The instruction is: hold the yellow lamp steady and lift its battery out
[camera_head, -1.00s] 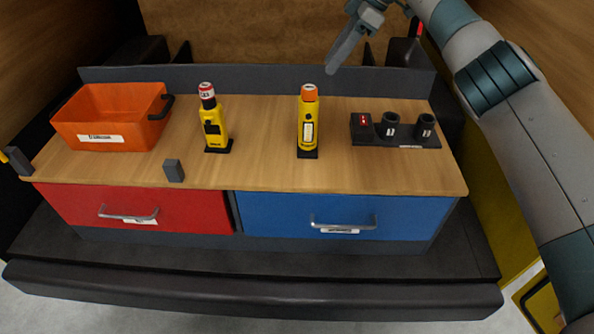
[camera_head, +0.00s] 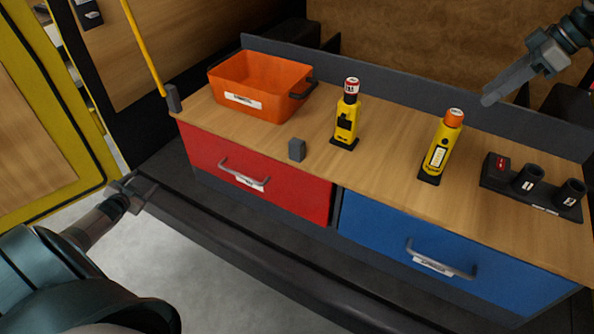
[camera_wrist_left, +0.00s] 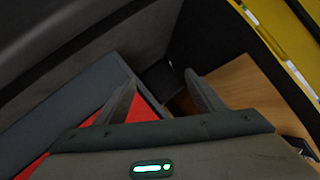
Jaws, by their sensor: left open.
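Two yellow devices stand upright on the wooden bench top; I cannot tell for certain which is the lamp. One yellow device (camera_head: 346,124) has a red and white piece standing out of its top and a black base. The other yellow device (camera_head: 438,155) has an orange top, a white label and a dark base. My left gripper (camera_head: 138,192) is open and empty, low in front of the bench's left end, away from both; its spread fingers show in the left wrist view (camera_wrist_left: 162,85). My right gripper (camera_head: 500,90) is above the bench's back right, touching neither; its jaw gap is not clear.
An orange bin (camera_head: 285,104) stands at the back left. A small grey block (camera_head: 297,150) is near the front edge. A dark rack (camera_head: 542,202) with a red-topped piece and two cups is at right. Below are a red drawer (camera_head: 290,188) and a blue drawer (camera_head: 380,230).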

